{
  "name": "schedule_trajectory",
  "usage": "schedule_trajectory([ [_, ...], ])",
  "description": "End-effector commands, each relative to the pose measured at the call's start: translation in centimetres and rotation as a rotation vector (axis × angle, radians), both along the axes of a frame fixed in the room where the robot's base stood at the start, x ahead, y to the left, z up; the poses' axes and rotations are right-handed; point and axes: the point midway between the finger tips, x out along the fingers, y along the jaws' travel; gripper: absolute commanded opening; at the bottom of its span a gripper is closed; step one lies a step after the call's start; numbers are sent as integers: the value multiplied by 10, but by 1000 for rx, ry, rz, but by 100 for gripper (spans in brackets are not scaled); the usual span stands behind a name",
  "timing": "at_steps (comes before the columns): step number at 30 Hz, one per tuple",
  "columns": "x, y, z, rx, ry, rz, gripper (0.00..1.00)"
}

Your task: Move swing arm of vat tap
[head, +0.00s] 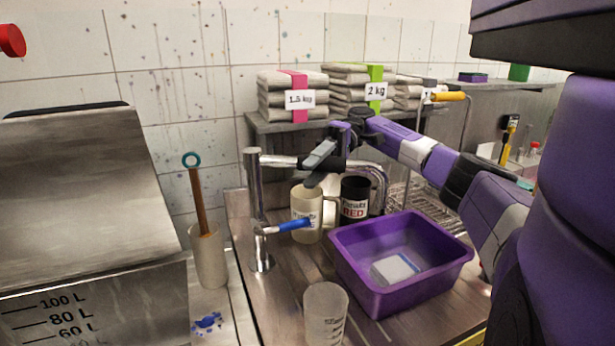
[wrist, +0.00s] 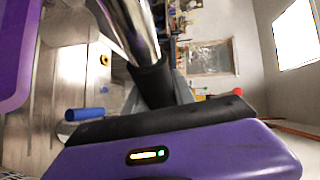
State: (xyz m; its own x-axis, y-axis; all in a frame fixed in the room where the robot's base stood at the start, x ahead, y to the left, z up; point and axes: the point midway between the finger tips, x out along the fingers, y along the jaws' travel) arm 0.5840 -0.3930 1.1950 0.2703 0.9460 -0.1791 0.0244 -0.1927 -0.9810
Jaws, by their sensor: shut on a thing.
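The vat tap is a chrome post (head: 257,210) on the steel bench, with a blue lever handle (head: 295,225) low on it. Its chrome swing arm (head: 278,160) runs from the post's top to the right, then bends down at the far end near the black mug. My gripper (head: 322,165) is shut on the swing arm, on a dark sleeve part way along it. In the wrist view the chrome tube (wrist: 128,28) runs into the black sleeve (wrist: 152,82) between my fingers. The blue handle (wrist: 85,114) also shows there. The fingertips are partly hidden.
A purple tub (head: 345,262) with a pale block inside stands right of the tap. A cream mug (head: 305,205) and a black mug (head: 354,208) stand behind, below my gripper. A clear beaker (head: 325,310) is in front. A steel vat (head: 80,200) is left.

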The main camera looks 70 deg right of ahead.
Motion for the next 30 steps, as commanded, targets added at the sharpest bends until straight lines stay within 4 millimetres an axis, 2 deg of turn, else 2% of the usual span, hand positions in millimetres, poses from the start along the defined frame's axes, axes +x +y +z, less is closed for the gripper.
schedule_trajectory([
  [14,-1,0,-2,-1,3,3,0],
  [15,-1,0,-2,-1,3,4,35],
  [18,-1,0,-1,-1,2,5,52],
  [30,-1,0,5,-1,0,6,52],
])
